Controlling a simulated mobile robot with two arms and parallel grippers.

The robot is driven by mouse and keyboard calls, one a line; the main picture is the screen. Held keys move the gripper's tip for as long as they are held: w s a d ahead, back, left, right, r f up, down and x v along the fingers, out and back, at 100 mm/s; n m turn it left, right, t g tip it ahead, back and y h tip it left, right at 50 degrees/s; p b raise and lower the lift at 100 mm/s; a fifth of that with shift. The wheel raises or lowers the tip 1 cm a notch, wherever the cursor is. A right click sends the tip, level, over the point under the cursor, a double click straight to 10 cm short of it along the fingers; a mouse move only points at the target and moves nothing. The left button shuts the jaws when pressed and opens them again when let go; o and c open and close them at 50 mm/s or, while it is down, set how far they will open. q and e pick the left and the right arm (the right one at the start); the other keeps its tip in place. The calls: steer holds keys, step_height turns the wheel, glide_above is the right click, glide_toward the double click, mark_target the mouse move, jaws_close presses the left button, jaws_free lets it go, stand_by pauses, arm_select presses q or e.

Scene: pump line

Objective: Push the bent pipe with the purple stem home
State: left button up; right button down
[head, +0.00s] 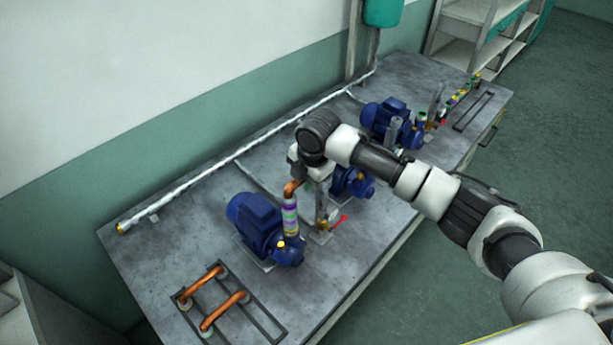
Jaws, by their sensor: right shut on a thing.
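The bent pipe (291,189) has a copper-coloured elbow at the top. Below it is a pale, upright stem (290,216) with purple and green bands. The stem stands at the outlet side of the nearest blue pump (258,222); I cannot tell how deep it sits. My right gripper (303,181) comes down from above and is shut on the bent pipe's upper part. The wrist hides the far end of the pipe. My left gripper is out of view.
Two more blue pumps (352,183) (385,116) stand farther along the grey bench (185,246). A red-handled valve (338,222) is just right of the stem. A rack (239,319) holds two copper bent pipes at the near end. A silver pipe (235,155) runs along the wall.

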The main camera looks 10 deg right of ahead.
steer(key=shift+f, duration=0.25)
stand_by(0.8)
steer(key=shift+s+f, duration=0.2)
stand_by(0.4)
steer(key=shift+r+p, duration=0.15)
steer(key=shift+p, duration=0.3)
steer(key=shift+w+r, duration=0.15)
steer(key=shift+w, duration=0.1)
stand_by(1.1)
steer(key=shift+p, duration=0.65)
steer(key=c, duration=1.3)
jaws_free()
steer(key=shift+o, duration=0.5)
steer(key=o, duration=0.5)
